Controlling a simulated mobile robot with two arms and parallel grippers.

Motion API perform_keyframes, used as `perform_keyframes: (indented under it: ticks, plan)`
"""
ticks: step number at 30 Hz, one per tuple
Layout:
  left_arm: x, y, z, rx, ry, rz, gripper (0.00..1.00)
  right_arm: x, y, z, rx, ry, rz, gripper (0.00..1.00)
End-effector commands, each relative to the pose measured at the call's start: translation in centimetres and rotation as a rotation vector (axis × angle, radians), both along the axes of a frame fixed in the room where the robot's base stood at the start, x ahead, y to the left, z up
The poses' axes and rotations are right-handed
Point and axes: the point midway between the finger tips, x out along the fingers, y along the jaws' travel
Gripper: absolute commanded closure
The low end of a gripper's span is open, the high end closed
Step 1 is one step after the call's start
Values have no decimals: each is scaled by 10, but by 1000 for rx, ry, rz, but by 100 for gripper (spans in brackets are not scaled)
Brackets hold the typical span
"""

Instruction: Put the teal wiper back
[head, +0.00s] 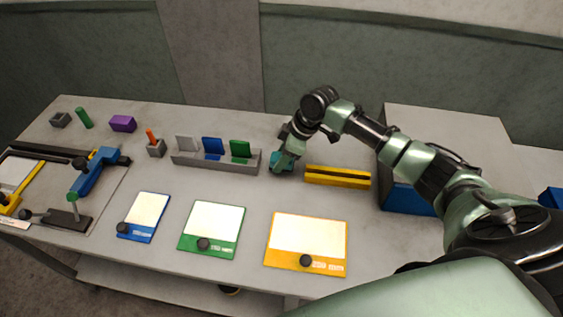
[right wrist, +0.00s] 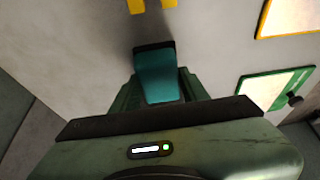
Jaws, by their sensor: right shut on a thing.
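The teal wiper (right wrist: 160,77) shows between the fingers of my right gripper (right wrist: 158,90) in the right wrist view, with a dark strip along its far edge. In the head view my right gripper (head: 284,158) points down over the table, just right of the grey rack, shut on the teal wiper (head: 277,166), which is partly hidden by the fingers. Whether the wiper touches the table is not clear. The grey rack (head: 214,165) holds a grey, a blue (head: 212,147) and a green wiper (head: 240,149) upright. My left gripper is not in view.
A yellow block (head: 338,176) lies close right of the gripper. A large box with a blue front (head: 409,198) stands further right. Blue, green and orange framed plates (head: 306,229) lie in front. An orange-handled tool in a grey holder (head: 156,148) stands left of the rack.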

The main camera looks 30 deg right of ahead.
Motion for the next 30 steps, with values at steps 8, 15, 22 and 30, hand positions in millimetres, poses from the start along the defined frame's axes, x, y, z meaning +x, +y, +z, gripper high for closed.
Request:
perform_keyframes:
  ticks: [8, 15, 22, 30]
  plan:
    - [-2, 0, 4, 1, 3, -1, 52, 0, 0, -28, 0, 0, -1, 100]
    - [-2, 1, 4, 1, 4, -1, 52, 0, 0, -29, 0, 0, -1, 100]
    - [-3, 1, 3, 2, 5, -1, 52, 0, 0, -30, 1, 1, -1, 34]
    - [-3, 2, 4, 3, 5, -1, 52, 0, -1, -26, 0, 0, -1, 34]
